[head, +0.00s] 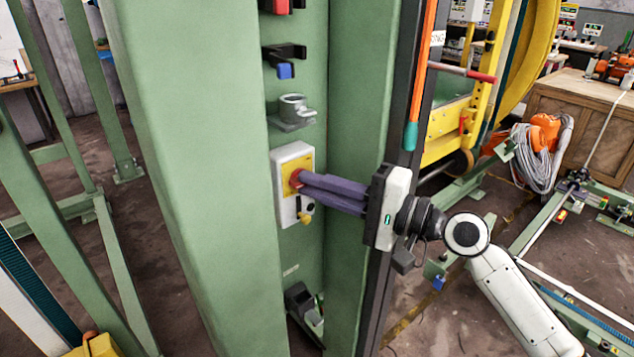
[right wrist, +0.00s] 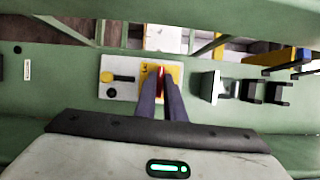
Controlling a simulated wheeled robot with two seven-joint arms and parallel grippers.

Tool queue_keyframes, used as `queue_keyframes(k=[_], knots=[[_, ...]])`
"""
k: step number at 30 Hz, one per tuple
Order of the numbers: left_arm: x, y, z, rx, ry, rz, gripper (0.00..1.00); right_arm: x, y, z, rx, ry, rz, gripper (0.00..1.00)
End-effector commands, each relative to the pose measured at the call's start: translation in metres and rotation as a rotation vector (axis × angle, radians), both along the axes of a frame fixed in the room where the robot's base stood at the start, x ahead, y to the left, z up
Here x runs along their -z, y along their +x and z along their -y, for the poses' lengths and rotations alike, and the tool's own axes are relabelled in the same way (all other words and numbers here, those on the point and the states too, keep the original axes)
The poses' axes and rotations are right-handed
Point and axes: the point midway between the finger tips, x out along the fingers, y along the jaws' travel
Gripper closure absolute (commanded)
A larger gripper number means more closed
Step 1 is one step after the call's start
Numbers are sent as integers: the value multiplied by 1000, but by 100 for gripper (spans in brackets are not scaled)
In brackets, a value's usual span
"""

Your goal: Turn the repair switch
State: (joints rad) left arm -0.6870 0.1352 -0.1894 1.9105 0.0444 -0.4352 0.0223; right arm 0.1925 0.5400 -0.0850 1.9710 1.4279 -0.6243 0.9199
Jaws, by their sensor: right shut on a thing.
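The repair switch (head: 295,179) is a red knob on a yellow plate. It sits on a white switch box (head: 286,206) fixed to the green column's recessed face. My right gripper (head: 301,183) reaches in from the right with its purple fingers closed on the red knob. In the right wrist view the gripper (right wrist: 162,88) has its two fingers on either side of the knob (right wrist: 160,70), which is mostly hidden between them. A black and yellow knob (right wrist: 125,78) is on the same box beside it. My left gripper is not in view.
Above the box, a grey cylindrical holder (head: 293,110) and a black bracket with a blue part (head: 284,62) stick out from the column. A green post edge (head: 352,120) stands close beside my right gripper. A wooden crate (head: 575,110) stands farther right.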

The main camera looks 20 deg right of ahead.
Motion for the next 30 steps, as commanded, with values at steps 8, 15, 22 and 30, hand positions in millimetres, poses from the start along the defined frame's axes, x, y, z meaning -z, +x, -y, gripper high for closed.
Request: queue_keyframes(k=[8, 15, 22, 30], knots=[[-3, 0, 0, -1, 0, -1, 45, 0, -1, -1, -2, -53, 19, 100], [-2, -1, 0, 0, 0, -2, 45, 0, -1, -1, -2, -59, 20, 100], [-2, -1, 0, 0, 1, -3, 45, 0, -1, -1, -3, -58, 19, 81], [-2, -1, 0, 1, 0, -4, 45, 0, 0, 0, -1, -55, 19, 72]])
